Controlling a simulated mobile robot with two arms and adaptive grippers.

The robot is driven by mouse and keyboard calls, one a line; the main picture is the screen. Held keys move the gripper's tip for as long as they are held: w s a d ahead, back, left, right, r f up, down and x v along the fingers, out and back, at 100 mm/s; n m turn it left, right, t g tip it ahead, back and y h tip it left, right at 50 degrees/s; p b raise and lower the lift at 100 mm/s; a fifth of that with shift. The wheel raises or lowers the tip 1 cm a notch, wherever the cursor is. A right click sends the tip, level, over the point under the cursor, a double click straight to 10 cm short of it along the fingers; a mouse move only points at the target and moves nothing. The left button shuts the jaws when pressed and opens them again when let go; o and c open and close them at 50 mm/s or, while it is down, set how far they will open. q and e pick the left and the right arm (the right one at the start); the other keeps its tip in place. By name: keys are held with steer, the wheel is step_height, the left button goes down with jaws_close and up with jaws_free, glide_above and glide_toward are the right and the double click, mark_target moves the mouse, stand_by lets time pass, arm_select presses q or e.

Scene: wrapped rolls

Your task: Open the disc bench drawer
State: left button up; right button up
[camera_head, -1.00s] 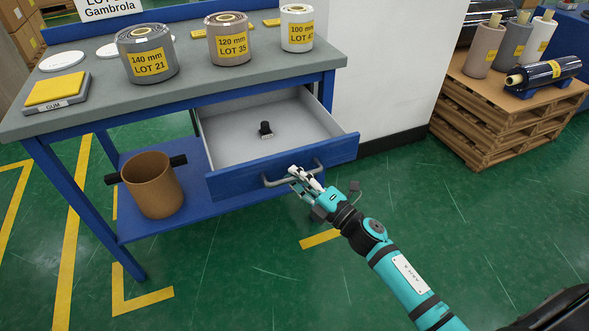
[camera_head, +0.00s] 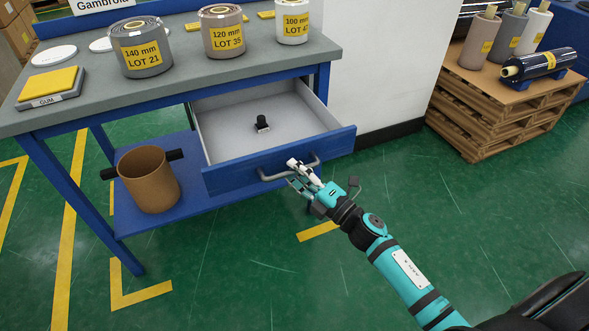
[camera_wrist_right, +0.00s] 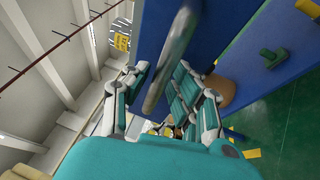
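The disc bench (camera_head: 300,60) has a blue drawer (camera_head: 240,172) standing pulled out, its pale interior showing. A small black-knobbed object (camera_head: 262,123) sits inside. The drawer's grey bar handle (camera_head: 270,177) is on its front. In the right wrist view the handle bar (camera_wrist_right: 172,55) lies between the spread fingers of this gripper (camera_wrist_right: 158,95), with gaps showing on both sides. My left gripper is in neither view.
Several labelled rolls, including LOT 21 (camera_head: 141,48), stand on the bench top. Stacked pallets (camera_head: 480,120) with rolls stand at right. Green floor (camera_head: 230,270) is clear in front.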

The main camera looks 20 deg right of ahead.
steer(key=v, duration=1.1)
steer(key=shift+s, duration=0.2)
steer(key=shift+d, duration=0.15)
